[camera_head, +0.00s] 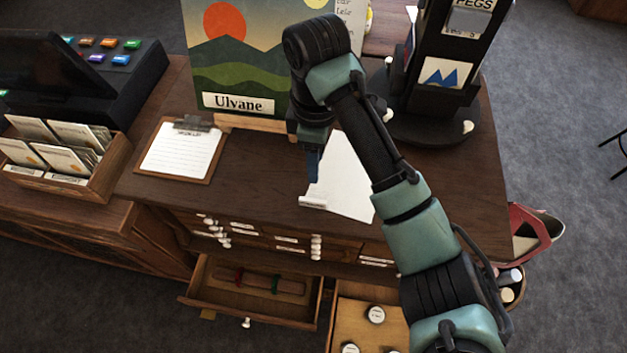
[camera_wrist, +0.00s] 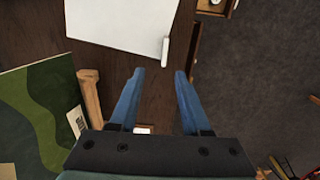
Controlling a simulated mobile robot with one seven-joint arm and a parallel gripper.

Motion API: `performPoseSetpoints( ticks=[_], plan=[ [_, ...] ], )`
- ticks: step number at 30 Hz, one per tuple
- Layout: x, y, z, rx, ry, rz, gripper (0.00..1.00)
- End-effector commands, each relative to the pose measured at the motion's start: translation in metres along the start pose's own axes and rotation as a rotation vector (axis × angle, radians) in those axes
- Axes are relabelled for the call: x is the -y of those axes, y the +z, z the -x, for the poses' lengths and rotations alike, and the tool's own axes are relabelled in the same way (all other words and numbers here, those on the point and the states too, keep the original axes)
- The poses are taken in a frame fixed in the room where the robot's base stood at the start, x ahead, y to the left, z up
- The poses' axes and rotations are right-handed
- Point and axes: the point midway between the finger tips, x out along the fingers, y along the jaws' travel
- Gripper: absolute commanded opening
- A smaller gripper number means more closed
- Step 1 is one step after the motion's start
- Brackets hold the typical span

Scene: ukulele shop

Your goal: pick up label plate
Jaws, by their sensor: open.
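A small pale bar (camera_head: 313,202), which looks like the label plate, lies on the dark wooden counter at the near left corner of a white sheet. Its lettering cannot be read. In the wrist view the bar (camera_wrist: 165,51) is ahead of the fingertips, roughly between their lines and apart from them. My gripper (camera_head: 313,168) points down over the counter, just behind the bar in the head view. In the wrist view my gripper (camera_wrist: 159,72) has its two blue fingers apart with nothing held between them.
A landscape picture with an "Ulvane" label (camera_head: 238,103) stands behind my gripper. A clipboard (camera_head: 182,150) lies to the left. A black pegs stand (camera_head: 440,90) is at the back right. An open drawer (camera_head: 250,290) juts out below the counter's front.

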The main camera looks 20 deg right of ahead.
Motion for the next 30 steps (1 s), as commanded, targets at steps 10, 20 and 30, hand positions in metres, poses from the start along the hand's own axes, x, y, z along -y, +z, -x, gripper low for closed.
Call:
performPoseSetpoints(
  ticks=[10, 20, 30],
  plan=[
    [0.001, -0.003, -0.065, -0.005, 0.001, 0.0, 0.47],
    [0.004, -0.003, -0.086, -0.005, 0.002, -0.001, 0.47],
    [0.007, -0.003, -0.12, -0.003, 0.004, -0.002, 0.47]
  ],
)
